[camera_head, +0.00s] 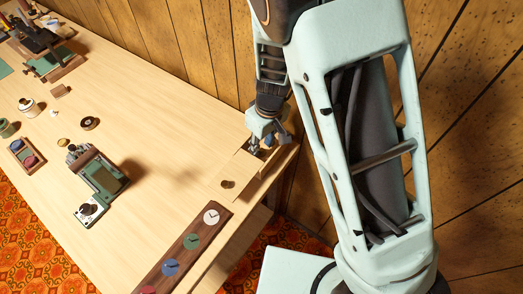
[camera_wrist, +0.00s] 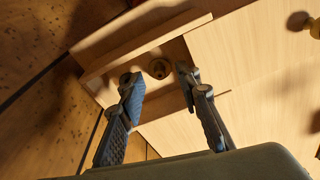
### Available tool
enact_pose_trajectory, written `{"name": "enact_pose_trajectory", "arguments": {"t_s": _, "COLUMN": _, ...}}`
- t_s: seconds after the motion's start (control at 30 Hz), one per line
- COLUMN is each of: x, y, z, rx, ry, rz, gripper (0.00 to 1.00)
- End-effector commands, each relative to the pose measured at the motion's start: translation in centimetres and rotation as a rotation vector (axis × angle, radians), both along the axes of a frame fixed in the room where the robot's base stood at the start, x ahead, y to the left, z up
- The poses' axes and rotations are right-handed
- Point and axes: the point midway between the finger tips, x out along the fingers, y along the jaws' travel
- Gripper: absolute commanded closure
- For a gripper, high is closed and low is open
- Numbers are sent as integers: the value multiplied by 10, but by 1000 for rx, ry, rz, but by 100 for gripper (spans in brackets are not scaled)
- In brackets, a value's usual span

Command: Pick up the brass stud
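A small round brass-brown piece with a dark centre, which looks like the brass stud (camera_wrist: 158,68), lies in a shallow recess (camera_wrist: 110,85) at the table's edge in the wrist view. My gripper (camera_wrist: 158,78) is open, with its two dark fingers apart; the piece shows between and beyond the fingertips, and nothing is held. In the head view my gripper (camera_head: 257,148) points down over the recess at the table's far right corner. The piece is hidden there. I cannot tell the exact height of the fingertips above it.
A pale panel with a brass knob (camera_head: 227,184) lies beside the recess; the knob also shows in the wrist view (camera_wrist: 315,27). A wood strip with coloured dials (camera_head: 185,250) is in front. The wood-panelled wall (camera_head: 190,45) stands close behind.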

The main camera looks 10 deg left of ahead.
Motion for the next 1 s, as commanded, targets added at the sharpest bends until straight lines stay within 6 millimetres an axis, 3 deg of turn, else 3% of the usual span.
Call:
{"name": "enact_pose_trajectory", "arguments": {"t_s": 0.1, "x": 1, "y": 1, "z": -11, "rx": -1, "ry": 1, "rz": -1, "gripper": 69}}
{"name": "enact_pose_trajectory", "arguments": {"t_s": 0.37, "x": 1, "y": 1, "z": -12, "rx": 0, "ry": 0, "rz": 0, "gripper": 69}}
{"name": "enact_pose_trajectory", "arguments": {"t_s": 0.63, "x": 1, "y": 1, "z": -12, "rx": 0, "ry": 0, "rz": 0, "gripper": 99}}
{"name": "enact_pose_trajectory", "arguments": {"t_s": 1.0, "x": 1, "y": 1, "z": -10, "rx": 1, "ry": -1, "rz": 0, "gripper": 100}}
